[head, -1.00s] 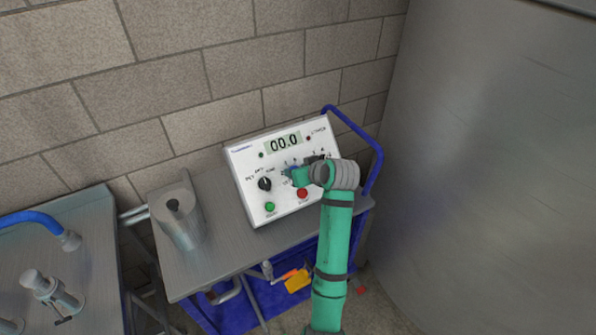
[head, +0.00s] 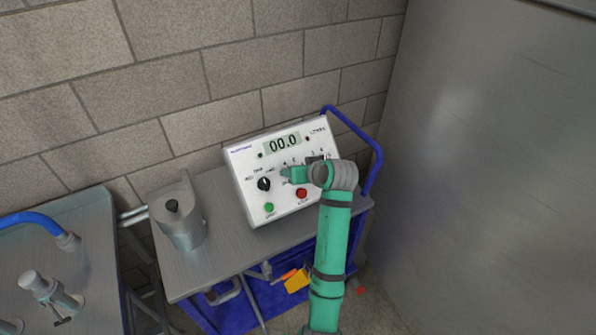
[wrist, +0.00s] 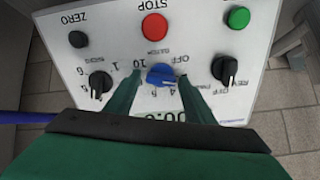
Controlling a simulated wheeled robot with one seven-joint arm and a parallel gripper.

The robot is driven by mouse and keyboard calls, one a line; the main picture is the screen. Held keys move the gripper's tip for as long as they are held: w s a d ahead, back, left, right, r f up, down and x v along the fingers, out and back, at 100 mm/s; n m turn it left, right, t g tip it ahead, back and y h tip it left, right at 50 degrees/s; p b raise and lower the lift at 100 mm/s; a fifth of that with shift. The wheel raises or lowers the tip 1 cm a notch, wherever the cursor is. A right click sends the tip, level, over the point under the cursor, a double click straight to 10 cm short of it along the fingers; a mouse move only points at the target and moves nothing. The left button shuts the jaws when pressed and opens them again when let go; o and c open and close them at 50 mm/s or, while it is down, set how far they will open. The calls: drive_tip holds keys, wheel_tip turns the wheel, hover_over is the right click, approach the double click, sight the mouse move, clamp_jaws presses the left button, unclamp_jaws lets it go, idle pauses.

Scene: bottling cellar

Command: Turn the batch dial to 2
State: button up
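The white control panel (head: 240,178) stands tilted on the cart, its display (head: 283,143) reading 00.0. In the wrist view it appears upside down, with a blue dial (wrist: 161,75) in the middle between two black dials, left (wrist: 100,84) and right (wrist: 225,69). Numbers and OFF are printed around the blue dial; I cannot read which dial is labelled batch. My gripper (wrist: 160,84) is open, its two green fingers on either side of the blue dial, with small gaps visible. In the head view my gripper (head: 290,174) hides the blue dial.
A red stop button (wrist: 154,27), a green button (wrist: 238,18) and a black zero button (wrist: 78,39) are near the dials. A metal jug (head: 181,222) stands left on the cart top (head: 222,250). A blue cart handle (head: 366,140) and a large steel tank (head: 480,170) are at right.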

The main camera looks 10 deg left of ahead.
drive_tip(key=shift+r, duration=0.1)
drive_tip(key=v, duration=1)
drive_tip(key=shift+s+d+r, duration=0.15)
drive_tip(key=shift+s+d, duration=0.05)
drive_tip(key=shift+s, duration=0.05)
idle(0.3)
